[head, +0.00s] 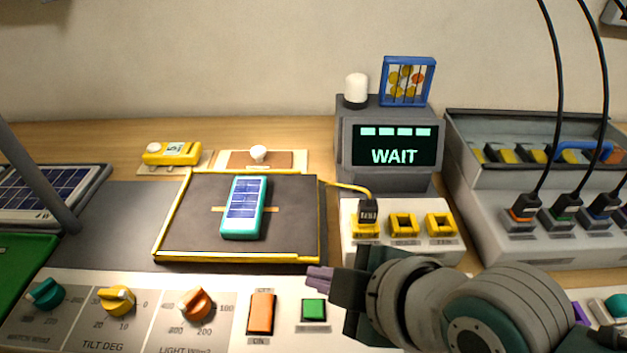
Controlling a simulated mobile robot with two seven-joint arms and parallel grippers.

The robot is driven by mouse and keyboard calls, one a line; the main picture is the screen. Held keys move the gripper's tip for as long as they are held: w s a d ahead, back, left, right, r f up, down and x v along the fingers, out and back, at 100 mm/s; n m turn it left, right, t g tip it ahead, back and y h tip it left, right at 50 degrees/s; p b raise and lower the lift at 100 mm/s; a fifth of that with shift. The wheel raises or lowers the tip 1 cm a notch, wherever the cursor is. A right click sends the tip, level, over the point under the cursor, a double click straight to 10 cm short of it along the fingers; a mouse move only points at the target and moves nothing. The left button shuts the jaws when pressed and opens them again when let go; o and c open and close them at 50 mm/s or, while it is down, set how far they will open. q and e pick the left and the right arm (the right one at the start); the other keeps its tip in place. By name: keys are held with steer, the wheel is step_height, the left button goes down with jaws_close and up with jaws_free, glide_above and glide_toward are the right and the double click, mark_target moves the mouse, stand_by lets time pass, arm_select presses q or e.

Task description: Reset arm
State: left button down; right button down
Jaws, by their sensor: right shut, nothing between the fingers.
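My right gripper (322,279) is at the lower middle of the head view. It points left, with its fingers shut and nothing between them, above the control panel near the green button (314,309). I cannot tell whether it touches the panel. My right arm reaches in from the lower right. My left gripper is not in view.
A teal solar device (244,208) lies on a yellow-edged dark mat (186,225). The control panel (143,329) has knobs and an orange switch (262,313). A grey unit's screen (394,145) reads WAIT. Yellow sockets (403,224) and a cabled grey rack (470,215) stand right.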

steer(key=shift+s, duration=0.1)
steer(key=s+d+r+m+g+h+p, duration=0.1)
steer(key=s+d+r+m+g+h, duration=0.15)
steer(key=s+d+r+m, duration=0.45)
steer(key=s+d+r+m+g+h+p, duration=0.1)
steer(key=s+d+r+m+h, duration=0.25)
steer(key=s+d+m, duration=0.65)
step_height(320, 180, up, 32)
steer(key=n+p, duration=0.1)
steer(key=p, duration=3.2)
steer(key=shift+r+n+p, duration=0.25)
steer(key=shift+n+p, duration=0.05)
steer(key=shift+d, duration=0.1)
